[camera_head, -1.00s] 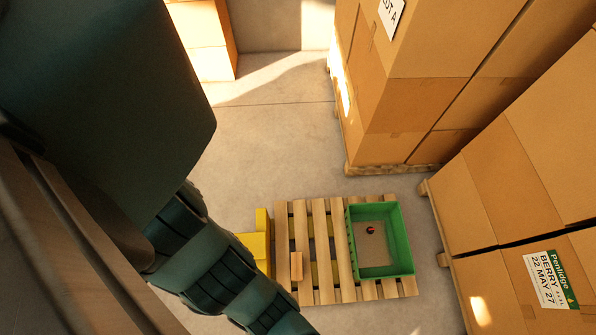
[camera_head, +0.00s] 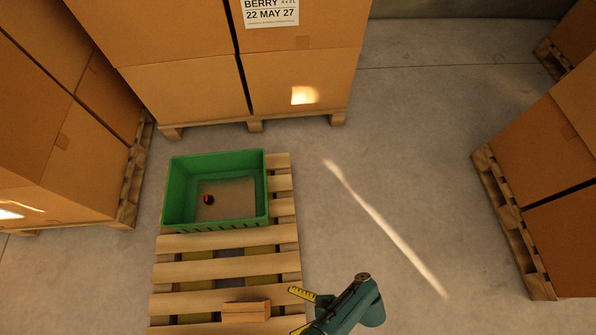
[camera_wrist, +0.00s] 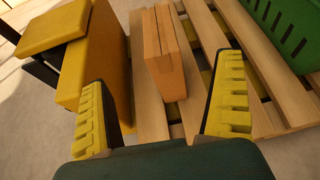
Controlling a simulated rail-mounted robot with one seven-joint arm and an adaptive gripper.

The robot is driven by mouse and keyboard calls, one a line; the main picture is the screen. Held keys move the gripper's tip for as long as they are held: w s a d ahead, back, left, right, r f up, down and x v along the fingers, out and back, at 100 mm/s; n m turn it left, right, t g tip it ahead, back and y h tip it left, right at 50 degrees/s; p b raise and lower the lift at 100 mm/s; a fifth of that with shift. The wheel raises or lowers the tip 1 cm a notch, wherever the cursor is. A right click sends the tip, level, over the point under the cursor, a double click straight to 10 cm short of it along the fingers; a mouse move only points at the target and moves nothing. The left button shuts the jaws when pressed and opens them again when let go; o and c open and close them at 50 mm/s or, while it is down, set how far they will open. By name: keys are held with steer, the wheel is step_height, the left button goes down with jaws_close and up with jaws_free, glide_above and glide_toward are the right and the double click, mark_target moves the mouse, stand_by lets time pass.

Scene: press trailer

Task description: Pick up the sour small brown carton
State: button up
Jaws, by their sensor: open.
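The small brown carton (camera_head: 246,311) lies on a wooden pallet (camera_head: 229,240), near its lower end in the head view. In the wrist view the carton (camera_wrist: 165,65) is ahead of my gripper, roughly centred between the fingers. My gripper (camera_head: 299,311) is just right of the carton in the head view. In the wrist view my gripper (camera_wrist: 163,98) is open, with its yellow ridged fingers wide apart and nothing between the tips. Any lettering on the carton cannot be read.
A green crate (camera_head: 216,225) stands on the pallet's far end, with a small dark red and black round thing (camera_head: 209,199) inside. A yellow machine body (camera_wrist: 93,60) stands beside the pallet. Stacked boxes (camera_head: 295,80) surround the area. Bare floor (camera_head: 400,170) lies to the right.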

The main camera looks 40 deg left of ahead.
glide_toward(247, 312)
steer(key=shift+g, duration=0.3)
steer(key=x, duration=0.5)
steer(key=shift+s+f, duration=0.15)
steer(key=shift+f, duration=0.05)
steer(key=b+x, duration=0.2)
steer(key=x, duration=0.4)
steer(key=shift+a, duration=0.1)
steer(key=shift+w, duration=0.35)
steer(key=shift+c, duration=0.4)
steer(key=shift+r, duration=0.1)
steer(key=c, duration=1.3)
